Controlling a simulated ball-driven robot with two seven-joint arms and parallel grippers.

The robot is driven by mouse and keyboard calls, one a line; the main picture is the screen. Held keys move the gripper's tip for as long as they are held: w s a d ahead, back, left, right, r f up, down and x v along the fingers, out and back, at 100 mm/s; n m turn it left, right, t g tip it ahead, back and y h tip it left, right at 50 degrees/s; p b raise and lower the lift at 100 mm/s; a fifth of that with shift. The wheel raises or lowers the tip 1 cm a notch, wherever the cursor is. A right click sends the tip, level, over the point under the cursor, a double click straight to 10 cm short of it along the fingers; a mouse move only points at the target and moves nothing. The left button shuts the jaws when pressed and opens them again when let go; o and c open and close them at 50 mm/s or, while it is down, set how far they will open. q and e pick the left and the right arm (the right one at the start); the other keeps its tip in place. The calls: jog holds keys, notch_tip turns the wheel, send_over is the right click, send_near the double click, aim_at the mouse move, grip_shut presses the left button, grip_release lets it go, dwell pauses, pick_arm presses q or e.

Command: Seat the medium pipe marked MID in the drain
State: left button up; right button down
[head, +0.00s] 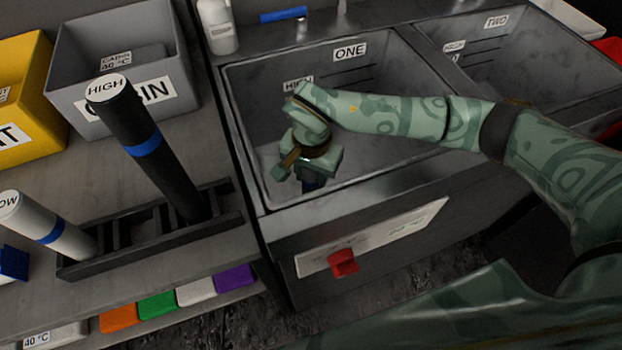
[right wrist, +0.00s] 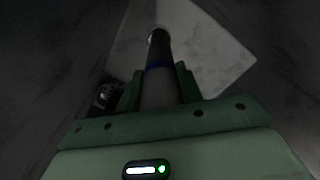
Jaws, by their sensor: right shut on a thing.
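My right gripper (head: 307,174) is down inside the basin marked ONE (head: 240,122), shut on a pipe. In the head view only a small dark and blue bit of the pipe (head: 311,186) shows under the gripper. In the right wrist view the grey pipe (right wrist: 158,52) with a blue band runs away from between the fingers (right wrist: 158,88) toward the pale basin floor. Its marking does not show. A dark round fitting (right wrist: 106,94) lies left of the fingers; I cannot tell if it is the drain. My left gripper is not in view.
A rack (head: 120,238) on the left holds a tall black pipe marked HIGH (head: 145,140) and a light pipe marked LOW (head: 55,235). Basin TWO (head: 500,65) is at the back right. A white bottle (head: 218,28) stands behind.

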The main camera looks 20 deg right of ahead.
jog(key=shift+s+d+f, duration=0.1)
jog(key=shift+s+f, duration=0.3)
jog(key=shift+f, duration=0.45)
jog(key=c, duration=1.1)
grip_release()
jog(key=shift+o, duration=0.9)
jog(key=shift+w+f, duration=0.1)
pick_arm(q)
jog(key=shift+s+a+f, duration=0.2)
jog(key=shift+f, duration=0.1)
pick_arm(e)
jog(key=r+p, duration=0.1)
jog(key=r, duration=0.3)
jog(key=w+r+p, duration=0.1)
jog(key=r, duration=0.1)
jog(key=shift+r+p, duration=0.2)
jog(key=shift+p, duration=0.1)
jog(key=r+p, duration=0.1)
jog(key=r, duration=0.4)
jog(key=shift+s, duration=0.2)
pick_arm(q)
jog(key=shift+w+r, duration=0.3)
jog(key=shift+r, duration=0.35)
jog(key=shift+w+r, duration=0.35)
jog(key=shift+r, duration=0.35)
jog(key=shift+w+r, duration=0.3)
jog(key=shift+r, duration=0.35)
pick_arm(e)
jog(key=shift+r, duration=0.5)
